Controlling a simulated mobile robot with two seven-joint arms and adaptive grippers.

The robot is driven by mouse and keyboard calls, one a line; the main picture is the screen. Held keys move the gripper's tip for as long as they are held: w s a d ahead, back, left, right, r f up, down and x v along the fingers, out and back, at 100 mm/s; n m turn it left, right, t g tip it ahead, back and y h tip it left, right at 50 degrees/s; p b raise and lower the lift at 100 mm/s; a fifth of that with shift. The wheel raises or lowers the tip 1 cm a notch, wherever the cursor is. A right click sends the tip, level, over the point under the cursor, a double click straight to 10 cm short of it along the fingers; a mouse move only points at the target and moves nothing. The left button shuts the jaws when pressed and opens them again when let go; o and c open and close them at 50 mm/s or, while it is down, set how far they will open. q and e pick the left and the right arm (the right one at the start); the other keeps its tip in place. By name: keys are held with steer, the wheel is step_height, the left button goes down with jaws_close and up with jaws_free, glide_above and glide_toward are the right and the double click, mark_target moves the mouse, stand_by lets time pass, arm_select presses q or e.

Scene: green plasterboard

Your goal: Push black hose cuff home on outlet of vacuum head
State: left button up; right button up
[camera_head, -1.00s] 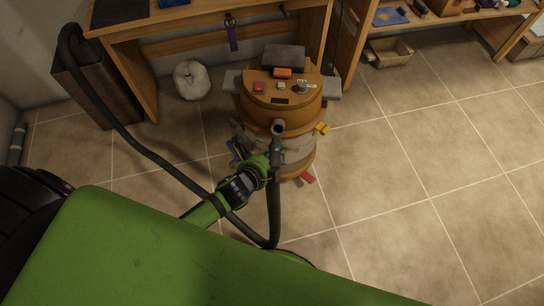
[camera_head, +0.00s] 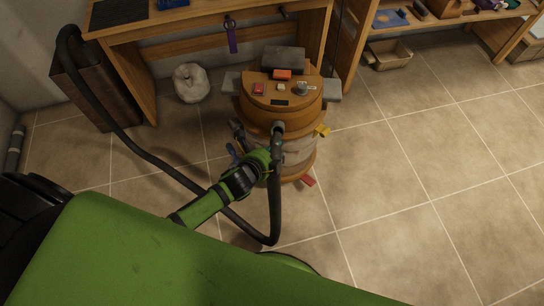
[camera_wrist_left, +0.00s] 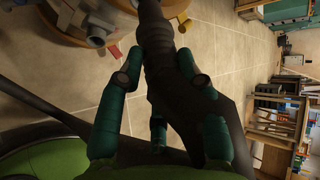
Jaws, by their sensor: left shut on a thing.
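The vacuum is an orange-brown drum with its vacuum head (camera_head: 262,100) on top. The short grey outlet (camera_head: 278,126) sticks out of the front of the head, toward me. My left gripper (camera_head: 273,157), on the green arm, is shut on the black hose cuff (camera_head: 277,146) just below and in front of the outlet. The cuff's top end is at the outlet, and I cannot tell how far it is on. In the left wrist view, the fingers (camera_wrist_left: 160,85) close around the ribbed cuff (camera_wrist_left: 157,55). My right gripper is not in view.
The black hose (camera_head: 150,158) loops from a dark box (camera_head: 100,90) at the left, across the floor to the cuff. A wooden bench (camera_head: 200,35) stands behind the vacuum. Coloured tool handles stick out around the drum. The tiled floor (camera_head: 420,170) at the right is clear.

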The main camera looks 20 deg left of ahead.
mark_target(271, 143)
arm_select(q)
steer(key=shift+w+a+f, duration=0.15)
steer(key=shift+w+f, duration=0.25)
steer(key=shift+w, duration=0.3)
steer(key=shift+s+r, duration=0.1)
steer(key=shift+r, duration=0.05)
steer(key=shift+w+f, duration=0.2)
steer(key=shift+w+a+f+b, duration=0.2)
steer(key=shift+w+f+b, duration=0.25)
steer(key=shift+w, duration=0.2)
steer(key=shift+w+a+f+b, duration=0.15)
steer(key=shift+w+f+b, duration=0.15)
steer(key=shift+w+b, duration=0.3)
steer(key=shift+w+a+f+b, duration=0.2)
steer(key=shift+w+f+b, duration=0.2)
steer(key=shift+w, duration=0.35)
steer(key=o, duration=1.2)
steer(key=shift+w, duration=0.1)
steer(key=shift+o, duration=0.2)
steer(key=shift+f, duration=0.1)
